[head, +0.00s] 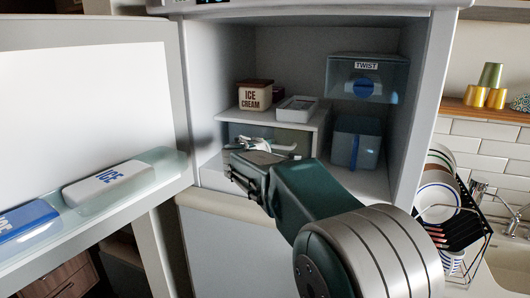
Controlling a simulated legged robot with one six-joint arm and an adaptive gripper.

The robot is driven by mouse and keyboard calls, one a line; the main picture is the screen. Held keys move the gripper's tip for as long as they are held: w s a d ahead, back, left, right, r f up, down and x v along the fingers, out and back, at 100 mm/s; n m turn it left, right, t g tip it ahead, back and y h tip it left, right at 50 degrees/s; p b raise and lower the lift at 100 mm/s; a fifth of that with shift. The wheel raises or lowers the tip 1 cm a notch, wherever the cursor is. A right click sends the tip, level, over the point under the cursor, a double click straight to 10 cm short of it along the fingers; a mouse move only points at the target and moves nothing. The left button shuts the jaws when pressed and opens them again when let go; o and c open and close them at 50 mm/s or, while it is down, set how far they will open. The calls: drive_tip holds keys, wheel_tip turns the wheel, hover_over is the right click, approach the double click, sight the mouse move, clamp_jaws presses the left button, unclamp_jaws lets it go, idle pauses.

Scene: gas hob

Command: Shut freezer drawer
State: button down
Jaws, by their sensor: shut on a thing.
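The freezer drawer (298,140) is a translucent, greyish bin under the left shelf of the open freezer compartment. My gripper (262,146) is at its front and shut on it. My wrist and forearm come in from the lower right and hide the lower part of the drawer front. The exact contact between the fingers and the drawer is small and hard to make out. How far the drawer sticks out cannot be told exactly.
The freezer door (85,85) stands open at left, with ice packs (108,186) in its shelf. An ice cream tub (255,95) and a white tray (297,109) sit above the drawer. A blue bin (356,143) and the Twist ice maker (367,78) are at right. A dish rack (455,215) stands outside.

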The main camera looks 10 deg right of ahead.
drive_tip(key=shift+w+f, duration=0.1)
drive_tip(key=shift+f, duration=0.05)
drive_tip(key=c, duration=0.7)
unclamp_jaws()
drive_tip(key=shift+w+d, duration=0.1)
drive_tip(key=shift+d, duration=0.05)
drive_tip(key=v, duration=1.2)
